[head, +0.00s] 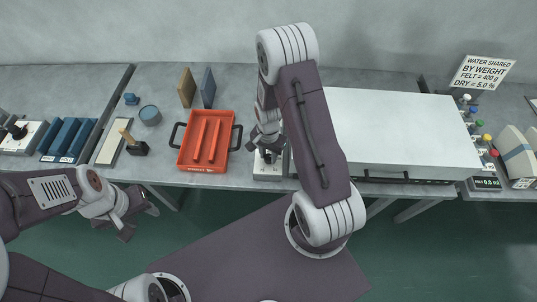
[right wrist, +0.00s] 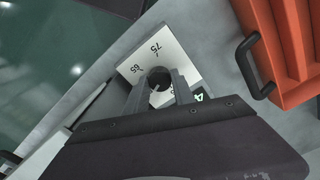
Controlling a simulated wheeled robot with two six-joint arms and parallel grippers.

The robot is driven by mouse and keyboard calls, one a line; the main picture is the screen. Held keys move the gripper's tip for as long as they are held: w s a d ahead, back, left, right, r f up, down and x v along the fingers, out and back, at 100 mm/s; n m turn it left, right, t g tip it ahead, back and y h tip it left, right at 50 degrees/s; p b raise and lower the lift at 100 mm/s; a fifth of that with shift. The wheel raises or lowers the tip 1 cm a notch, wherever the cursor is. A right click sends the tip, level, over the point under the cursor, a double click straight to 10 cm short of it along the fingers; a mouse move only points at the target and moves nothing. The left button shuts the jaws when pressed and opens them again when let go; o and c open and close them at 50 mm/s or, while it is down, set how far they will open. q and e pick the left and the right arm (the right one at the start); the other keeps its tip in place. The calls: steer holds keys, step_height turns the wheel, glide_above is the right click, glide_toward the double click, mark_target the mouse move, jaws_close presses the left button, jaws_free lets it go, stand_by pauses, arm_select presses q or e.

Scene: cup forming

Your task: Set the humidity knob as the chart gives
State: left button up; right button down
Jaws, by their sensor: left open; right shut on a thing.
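A white dial plate (right wrist: 141,63) with black marks reading 65 and 75 shows in the right wrist view. It also shows in the head view (head: 266,172), at the front of the bench right of the red tray. The dark round humidity knob (right wrist: 159,75) sits on this plate. My right gripper (right wrist: 160,92) is shut on the knob, a finger on each side. Its pointer is hidden or too small to read. A green lit digit, a 4, shows partly beside the right finger. My left gripper (head: 140,219) is open and empty, in front of the bench at the left.
A red tray (head: 184,160) with dark handles stands close left of the dial. A large white-topped unit (head: 400,125) fills the bench to the right.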

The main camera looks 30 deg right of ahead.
mark_target(269, 157)
steer(key=shift+w, duration=0.1)
steer(key=c, duration=1.1)
jaws_free()
steer(key=shift+o, duration=0.2)
steer(key=shift+r, duration=0.1)
step_height(269, 157, up, 9)
